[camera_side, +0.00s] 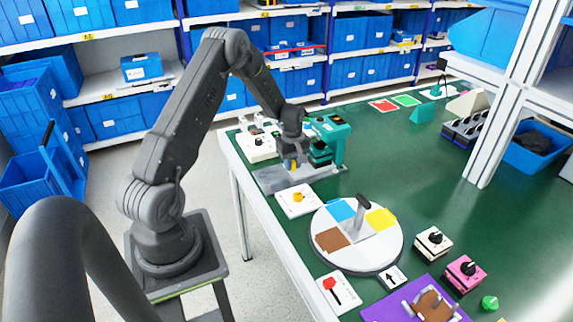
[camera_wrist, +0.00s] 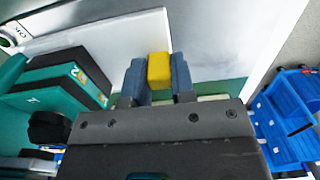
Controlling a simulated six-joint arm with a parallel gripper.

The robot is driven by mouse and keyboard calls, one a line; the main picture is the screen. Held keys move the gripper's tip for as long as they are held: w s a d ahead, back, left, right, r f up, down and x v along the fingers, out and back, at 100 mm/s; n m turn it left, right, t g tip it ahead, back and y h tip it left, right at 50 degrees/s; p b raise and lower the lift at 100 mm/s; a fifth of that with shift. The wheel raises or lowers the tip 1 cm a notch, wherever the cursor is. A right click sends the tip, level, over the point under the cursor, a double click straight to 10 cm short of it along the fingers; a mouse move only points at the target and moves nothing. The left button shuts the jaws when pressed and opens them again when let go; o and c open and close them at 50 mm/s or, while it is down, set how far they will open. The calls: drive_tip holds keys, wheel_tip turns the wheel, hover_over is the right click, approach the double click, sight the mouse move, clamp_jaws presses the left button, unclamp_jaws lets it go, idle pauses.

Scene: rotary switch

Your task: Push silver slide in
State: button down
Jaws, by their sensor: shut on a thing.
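The silver slide (camera_side: 270,180) looks like a flat grey metal plate at the table's left edge in the side view. In the wrist view, a pale silver surface (camera_wrist: 215,40) fills the top middle and is probably the same plate. My gripper (camera_side: 291,164) is over this plate, pointing down. In the wrist view my gripper (camera_wrist: 158,74) has its two blue-grey fingers shut on either side of a small yellow block (camera_wrist: 159,66). How the block joins the plate is hidden.
A teal and black fixture (camera_side: 330,138) stands just right of my gripper. A white box with a black knob (camera_side: 259,144) stands behind the plate. A white panel with an orange knob (camera_side: 298,199) and a round turntable (camera_side: 330,258) lie in front. Open green tabletop (camera_side: 450,190) lies to the right.

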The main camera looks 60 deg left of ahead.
drive_tip(key=shift+w+r, duration=0.1)
drive_tip(key=shift+w, duration=0.2)
drive_tip(key=c, duration=1.3)
unclamp_jaws()
drive_tip(key=o, duration=0.3)
drive_tip(key=shift+s, duration=0.1)
drive_tip(key=shift+o, duration=0.2)
wheel_tip(320, 180, up, 14)
